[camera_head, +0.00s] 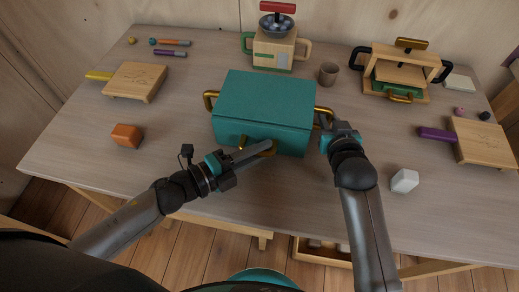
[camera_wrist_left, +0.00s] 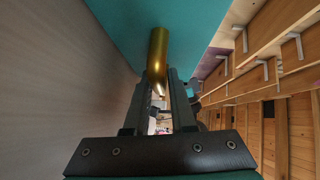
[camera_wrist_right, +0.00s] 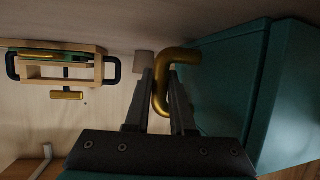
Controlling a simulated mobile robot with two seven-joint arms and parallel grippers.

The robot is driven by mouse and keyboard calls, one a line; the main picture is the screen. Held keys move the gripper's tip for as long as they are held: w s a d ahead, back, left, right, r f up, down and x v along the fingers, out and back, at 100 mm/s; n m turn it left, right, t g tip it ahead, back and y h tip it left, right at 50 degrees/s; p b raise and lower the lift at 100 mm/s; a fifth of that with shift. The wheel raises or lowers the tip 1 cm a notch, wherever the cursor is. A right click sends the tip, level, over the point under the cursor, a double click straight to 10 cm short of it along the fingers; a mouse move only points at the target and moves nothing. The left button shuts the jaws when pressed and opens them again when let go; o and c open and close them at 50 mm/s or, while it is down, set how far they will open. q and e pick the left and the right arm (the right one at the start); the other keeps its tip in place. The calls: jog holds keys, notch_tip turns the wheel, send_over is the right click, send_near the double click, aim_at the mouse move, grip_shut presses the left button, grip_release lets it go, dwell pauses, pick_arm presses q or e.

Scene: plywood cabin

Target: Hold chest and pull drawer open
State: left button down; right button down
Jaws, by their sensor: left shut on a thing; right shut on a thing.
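A teal chest (camera_head: 265,98) stands on the table in the middle of the head view. It has a brass handle on its left side (camera_head: 209,100), one on its right side and one on its front. My left gripper (camera_head: 268,147) is shut on the front drawer handle (camera_wrist_left: 158,60), which shows between its fingers in the left wrist view. My right gripper (camera_head: 328,123) is shut on the right side handle (camera_wrist_right: 166,85), seen between its fingers in the right wrist view. No gap at the drawer front can be made out.
A blender-like toy (camera_head: 275,48) and a cup (camera_head: 328,73) stand behind the chest. A wooden rack with black handles (camera_head: 400,72) is at the back right. Boards lie left (camera_head: 135,82) and right (camera_head: 482,140).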

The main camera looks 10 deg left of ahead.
pick_arm(q)
jog(key=shift+s+f, duration=0.2)
jog(key=shift+f, duration=0.15)
dwell(0.4)
jog(key=shift+s, duration=0.2)
jog(key=s, duration=1)
jog(key=shift+r, duration=0.1)
jog(key=c, duration=1)
grip_release()
jog(key=shift+o, duration=1)
jog(key=shift+w+r, duration=0.1)
jog(key=shift+r, duration=0.05)
